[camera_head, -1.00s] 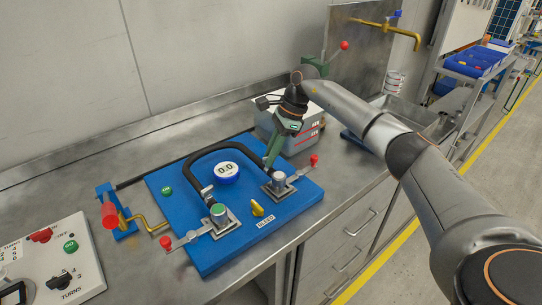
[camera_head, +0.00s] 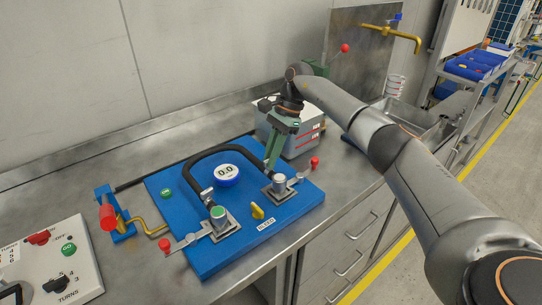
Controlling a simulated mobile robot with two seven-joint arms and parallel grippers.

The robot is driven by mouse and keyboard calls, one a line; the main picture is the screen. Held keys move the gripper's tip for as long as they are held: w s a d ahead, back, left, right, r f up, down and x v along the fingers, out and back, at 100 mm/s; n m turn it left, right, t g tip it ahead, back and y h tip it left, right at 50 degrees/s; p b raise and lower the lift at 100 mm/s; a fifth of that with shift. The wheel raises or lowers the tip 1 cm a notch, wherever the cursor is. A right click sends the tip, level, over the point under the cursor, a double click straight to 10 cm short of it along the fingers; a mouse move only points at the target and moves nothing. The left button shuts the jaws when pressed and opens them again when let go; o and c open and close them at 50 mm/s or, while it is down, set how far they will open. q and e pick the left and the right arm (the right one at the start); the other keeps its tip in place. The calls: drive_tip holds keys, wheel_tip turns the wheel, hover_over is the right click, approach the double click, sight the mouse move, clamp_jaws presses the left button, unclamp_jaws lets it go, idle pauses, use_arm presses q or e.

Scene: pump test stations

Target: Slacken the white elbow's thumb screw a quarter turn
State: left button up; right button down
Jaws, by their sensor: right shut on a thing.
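My right gripper (camera_head: 270,166) comes down from the upper right, tilted, over the back right of the blue board (camera_head: 190,257). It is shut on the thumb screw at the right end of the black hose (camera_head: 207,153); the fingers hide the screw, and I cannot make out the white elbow. A metal valve (camera_head: 280,182) with a red-tipped lever stands just in front of the fingertips. My left gripper is not in view.
A round gauge (camera_head: 227,174) reads 0.0. A second valve (camera_head: 218,214), with a green top, and a yellow knob (camera_head: 257,211) sit on the board. A grey case (camera_head: 300,140) stands close behind the gripper. A control box (camera_head: 65,255) is at the lower left.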

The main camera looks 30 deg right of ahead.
drive_tip(key=shift+r, duration=0.1)
drive_tip(key=c, duration=0.9)
unclamp_jaws()
drive_tip(key=shift+d+r, duration=0.2)
drive_tip(key=shift+r, duration=0.15)
drive_tip(key=p+v, duration=0.1)
drive_tip(key=v, duration=1)
drive_tip(key=shift+r, duration=0.35)
drive_tip(key=shift+s+f, duration=0.1)
